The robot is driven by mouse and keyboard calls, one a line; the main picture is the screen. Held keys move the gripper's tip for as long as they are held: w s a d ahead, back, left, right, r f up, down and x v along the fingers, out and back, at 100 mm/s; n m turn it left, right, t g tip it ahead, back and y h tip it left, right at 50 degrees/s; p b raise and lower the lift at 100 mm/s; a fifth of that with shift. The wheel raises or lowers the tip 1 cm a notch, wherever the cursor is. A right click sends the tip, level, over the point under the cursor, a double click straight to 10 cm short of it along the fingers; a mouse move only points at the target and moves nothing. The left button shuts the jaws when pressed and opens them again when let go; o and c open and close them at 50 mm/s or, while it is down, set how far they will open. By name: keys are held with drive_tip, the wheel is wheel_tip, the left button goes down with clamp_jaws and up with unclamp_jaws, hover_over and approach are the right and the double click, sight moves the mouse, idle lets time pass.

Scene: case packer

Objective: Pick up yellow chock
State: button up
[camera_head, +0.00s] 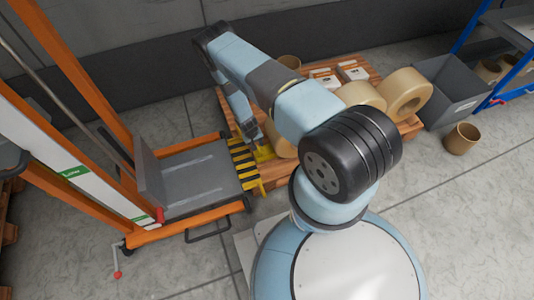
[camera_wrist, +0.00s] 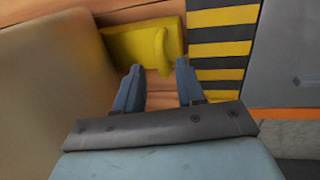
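The yellow chock (camera_wrist: 140,46) lies on a wooden pallet in the wrist view, with a raised upright part at its right end. In the head view a bit of it (camera_head: 264,153) shows beside the striped plate, partly hidden by my arm. My gripper (camera_wrist: 158,70) is open, with its two fingers apart at the near edge of the chock. The raised part of the chock lies just beyond the gap between the fingertips. Nothing is visibly held. I cannot tell whether the fingers touch the chock.
A black-and-yellow striped plate (camera_wrist: 222,45) lies right of the chock, at the edge of an orange lift (camera_head: 190,222) with a grey platform (camera_head: 205,170). Tan rolls (camera_head: 405,92) stand on the pallet (camera_head: 228,101). A large tan surface (camera_wrist: 50,75) borders the chock on the left.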

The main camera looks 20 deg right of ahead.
sight(258, 148)
drive_tip(key=shift+w+d+f, duration=0.1)
drive_tip(key=shift+d+f, duration=0.15)
drive_tip(key=shift+f, duration=1.1)
drive_tip(key=shift+d+f, duration=0.2)
drive_tip(key=shift+f, duration=1.1)
clamp_jaws()
